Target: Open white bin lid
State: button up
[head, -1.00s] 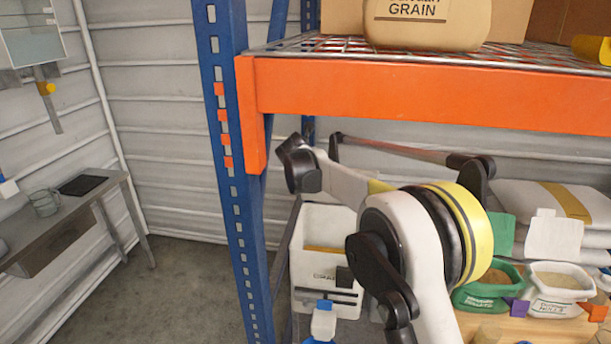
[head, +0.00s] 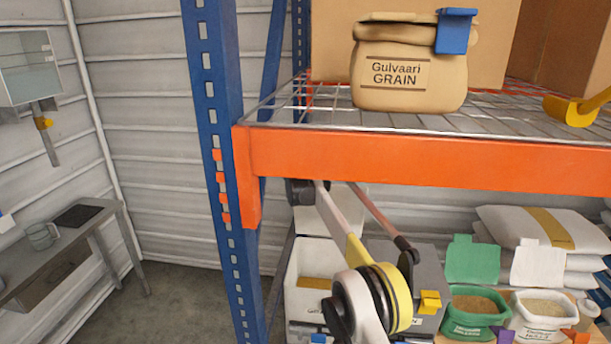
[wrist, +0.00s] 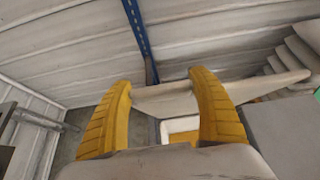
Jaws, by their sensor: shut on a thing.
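The white bin (head: 303,270) stands on the lower level, behind the blue post and below the orange beam. Its upper part looks open, with something yellow-brown showing inside. A white panel, which looks like its lid (head: 312,222), stands raised above and behind the opening, partly hidden by my arm. In the wrist view, my gripper (wrist: 162,86) has its two yellow fingers on the pale lid (wrist: 165,103), which lies between them. The bin's opening (wrist: 181,125) shows below the lid in that view. The gripper itself is hidden in the head view.
The orange beam (head: 400,158) and wire shelf cross above my arm. A grain sack (head: 410,95) stands on the shelf. A grey bin with a yellow clip (head: 430,300), a green sack (head: 475,305) and a white sack (head: 540,312) stand at right. A blue post (head: 222,150) is at left.

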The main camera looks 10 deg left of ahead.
dwell(0.3)
jog(key=o, duration=1.4)
jog(key=shift+w, duration=0.1)
jog(key=shift+o, duration=0.2)
jog(key=b, duration=0.1)
jog(key=s+f+b, duration=0.1)
jog(key=b, duration=0.1)
jog(key=shift+s+a, duration=0.15)
jog(key=shift+s, duration=0.1)
jog(key=s+f+t+b, duration=0.2)
jog(key=s+f+b, duration=1.7)
jog(key=s, duration=0.3)
jog(key=shift+a+f+t+b, duration=0.15)
jog(key=shift+a+t+b, duration=0.05)
jog(key=shift+t+b, duration=0.15)
